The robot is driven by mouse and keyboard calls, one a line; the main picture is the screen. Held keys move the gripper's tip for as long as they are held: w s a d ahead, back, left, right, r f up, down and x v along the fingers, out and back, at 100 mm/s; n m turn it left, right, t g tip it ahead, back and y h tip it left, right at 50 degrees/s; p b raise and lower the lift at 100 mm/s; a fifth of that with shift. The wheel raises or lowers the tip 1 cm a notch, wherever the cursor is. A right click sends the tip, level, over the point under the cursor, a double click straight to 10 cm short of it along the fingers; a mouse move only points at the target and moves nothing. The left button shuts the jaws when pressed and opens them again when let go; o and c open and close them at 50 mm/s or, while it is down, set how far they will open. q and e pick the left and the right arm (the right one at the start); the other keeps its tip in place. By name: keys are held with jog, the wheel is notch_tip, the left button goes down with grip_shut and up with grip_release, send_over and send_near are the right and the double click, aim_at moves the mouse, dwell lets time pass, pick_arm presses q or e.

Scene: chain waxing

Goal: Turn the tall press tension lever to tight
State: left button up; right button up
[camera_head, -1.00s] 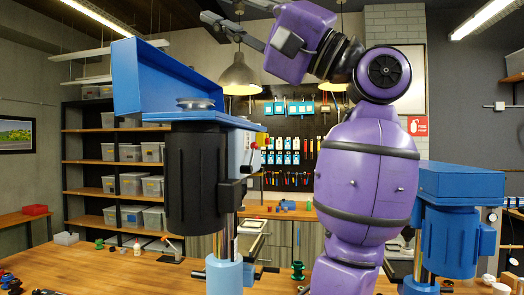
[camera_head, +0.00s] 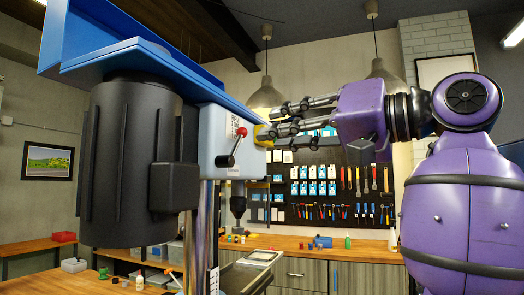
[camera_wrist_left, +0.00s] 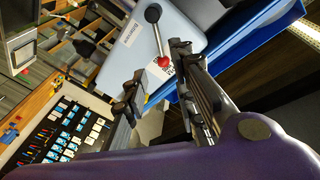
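The tall press (camera_head: 215,123) has a blue top cover, a black motor and a pale blue head. My right gripper is out of view.
A black tool board (camera_head: 330,185) hangs on the back wall above a wooden counter (camera_head: 340,250). A lamp (camera_head: 267,92) hangs behind the gripper. A wooden bench (camera_head: 60,284) with small items lies at the lower left. The press motor fills the left foreground.

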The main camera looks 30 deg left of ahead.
aim_at(242, 136)
pick_arm(q)
jog(key=a, duration=0.3)
jog(key=a+p, duration=0.1)
jog(key=a, duration=0.1)
jog(key=shift+s+a+r, duration=0.2)
jog(key=shift+a+r, duration=0.05)
jog(key=shift+a, duration=0.1)
jog(key=shift+w+a+f, duration=0.1)
jog(key=shift+w+a, duration=0.05)
jog(key=shift+a, duration=0.6)
grip_shut()
